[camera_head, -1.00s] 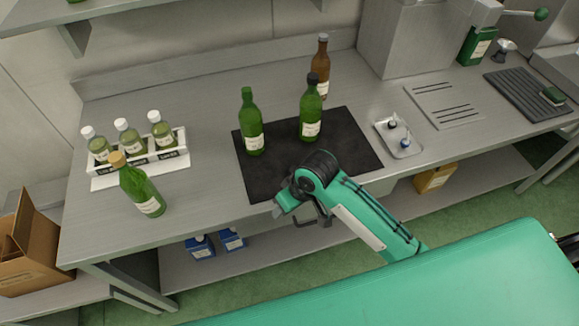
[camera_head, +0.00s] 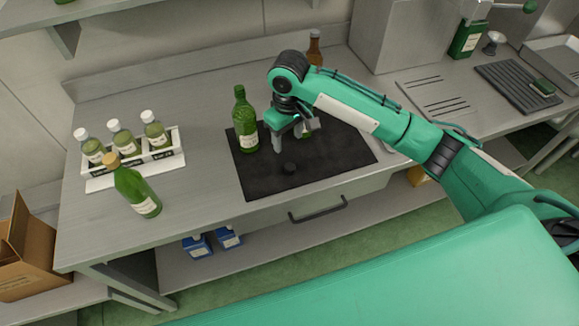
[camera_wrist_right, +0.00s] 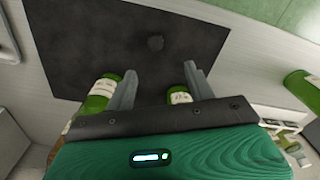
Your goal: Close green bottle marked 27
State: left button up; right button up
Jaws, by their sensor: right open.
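Two green bottles stand upright on the black mat (camera_head: 262,183). The left green bottle (camera_head: 244,124) has a bare green neck with no dark cap on it; the right green bottle (camera_head: 308,131) is mostly hidden behind my right gripper. I cannot read a 27 on either label. My left gripper is not in view.
A white crate (camera_head: 178,158) with several capped bottles stands at the left, a cork-topped green bottle (camera_head: 136,190) before it. A brown bottle (camera_head: 314,48) stands behind my arm. A slotted plate (camera_head: 436,93) and a dark ribbed tray (camera_head: 515,84) lie at the right.

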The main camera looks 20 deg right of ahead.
jog(key=shift+w+d+r, duration=0.15)
jog(key=shift+d+r, duration=0.1)
jog(key=shift+r, duration=0.05)
jog(key=p, duration=0.2)
send_over(290, 166)
jog(key=f, duration=0.8)
jog(key=shift+s+a+f, duration=0.2)
jog(key=shift+f, duration=0.15)
jog(key=shift+f+p, duration=0.3)
jog(key=shift+f, duration=0.05)
notch_tip(290, 166, down, 4)
jog(key=shift+w+d+r+p, duration=0.1)
jog(key=shift+d+r+p, duration=0.1)
jog(key=shift+p, duration=0.6)
jog(key=shift+f, duration=0.45)
